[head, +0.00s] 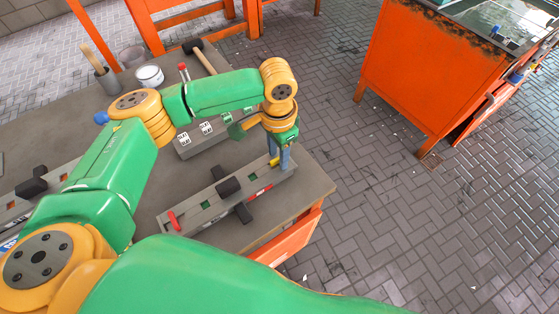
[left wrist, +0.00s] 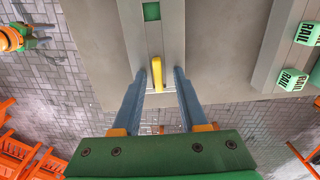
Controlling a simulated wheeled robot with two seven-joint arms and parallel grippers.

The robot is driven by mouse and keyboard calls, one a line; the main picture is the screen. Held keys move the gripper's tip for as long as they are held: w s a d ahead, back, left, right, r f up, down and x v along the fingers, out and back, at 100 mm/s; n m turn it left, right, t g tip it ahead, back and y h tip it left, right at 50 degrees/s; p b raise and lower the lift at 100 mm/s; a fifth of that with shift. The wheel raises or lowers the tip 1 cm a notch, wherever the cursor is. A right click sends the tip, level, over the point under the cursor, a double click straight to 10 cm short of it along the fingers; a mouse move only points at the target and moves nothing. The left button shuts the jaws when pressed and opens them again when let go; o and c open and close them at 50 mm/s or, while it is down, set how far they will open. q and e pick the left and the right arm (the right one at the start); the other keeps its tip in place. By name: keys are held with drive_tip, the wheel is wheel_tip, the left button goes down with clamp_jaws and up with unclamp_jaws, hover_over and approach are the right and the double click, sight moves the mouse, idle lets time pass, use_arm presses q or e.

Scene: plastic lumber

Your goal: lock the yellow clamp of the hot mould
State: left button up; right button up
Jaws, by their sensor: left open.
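The mould (head: 208,210) is a long grey bar on the table, with black cross pieces, a red lever (head: 174,221) at its left end and a green patch. The yellow clamp (head: 274,162) is a small lever near its right end, partly hidden by my fingers. My left gripper (head: 281,160) points down over that end. In the left wrist view the yellow clamp (left wrist: 157,76) lies lengthwise between the open blue fingers of the left gripper (left wrist: 160,72), with a gap on each side. I cannot tell whether the fingers touch the mould.
A grey bar with RAIL-marked blocks (left wrist: 290,80) lies beside the mould. Another bar with black pieces (head: 31,187) is at left. A mallet (head: 192,46), a white tub (head: 149,76) and cups stand at the back. The table edge is close; an orange cabinet (head: 408,75) stands beyond.

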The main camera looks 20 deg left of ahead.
use_arm(q)
drive_tip(key=shift+s+r, duration=0.2)
drive_tip(key=shift+s, duration=0.05)
drive_tip(key=shift+c, duration=0.2)
clamp_jaws()
drive_tip(key=shift+r+m+p, duration=0.2)
drive_tip(key=shift+m+p, duration=0.4)
drive_tip(key=shift+p, duration=0.15)
drive_tip(key=shift+m+p, duration=0.85)
drive_tip(key=shift+m, duration=0.35)
drive_tip(key=shift+f+m, duration=0.15)
drive_tip(key=shift+m, duration=0.25)
drive_tip(key=shift+f, duration=0.1)
